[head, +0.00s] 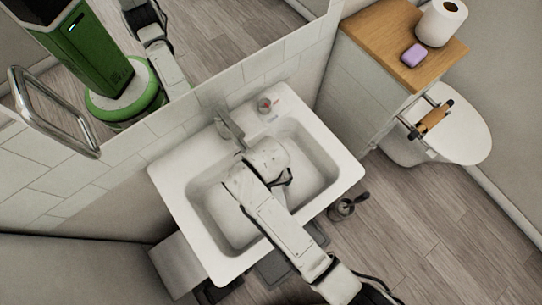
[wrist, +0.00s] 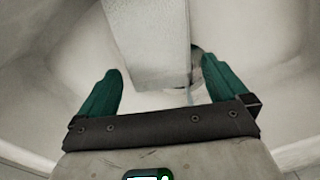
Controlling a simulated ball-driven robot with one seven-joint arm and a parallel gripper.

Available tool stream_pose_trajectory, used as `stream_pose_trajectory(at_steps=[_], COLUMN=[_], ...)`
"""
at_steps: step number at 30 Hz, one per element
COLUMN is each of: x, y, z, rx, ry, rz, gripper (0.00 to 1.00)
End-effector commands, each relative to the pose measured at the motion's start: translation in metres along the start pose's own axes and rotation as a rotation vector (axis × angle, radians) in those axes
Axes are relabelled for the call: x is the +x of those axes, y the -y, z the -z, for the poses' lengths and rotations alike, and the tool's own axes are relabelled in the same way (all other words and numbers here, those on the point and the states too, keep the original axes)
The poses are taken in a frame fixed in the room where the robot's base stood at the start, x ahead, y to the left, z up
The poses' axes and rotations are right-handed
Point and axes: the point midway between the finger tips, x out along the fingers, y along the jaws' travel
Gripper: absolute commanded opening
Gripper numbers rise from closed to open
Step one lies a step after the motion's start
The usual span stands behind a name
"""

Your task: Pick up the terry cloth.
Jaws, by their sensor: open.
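I cannot make out a terry cloth in either view. My gripper (wrist: 161,65) is open, with its two green fingers apart and nothing gripped between them. In the wrist view the pale faucet (wrist: 147,35) shows between and beyond the fingers. In the head view my arm reaches over the white sink (head: 177,190), and its end is by the faucet (head: 229,128). My own arm hides the fingers and part of the basin there.
A wooden-topped cabinet (head: 370,30) at the upper right holds a small purple block (head: 413,55) and a paper roll (head: 441,22). A toilet (head: 470,135) stands beside it. A metal ring (head: 50,125) hangs at the left wall. A dark brush holder (head: 341,209) stands right of the sink.

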Motion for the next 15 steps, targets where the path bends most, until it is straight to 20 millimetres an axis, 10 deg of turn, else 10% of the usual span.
stream_pose_trajectory(at_steps=[15], x=[0.024], y=[0.0], z=[0.0], rx=[0.0], ry=[-0.001], rz=[0.001], gripper=[0.96])
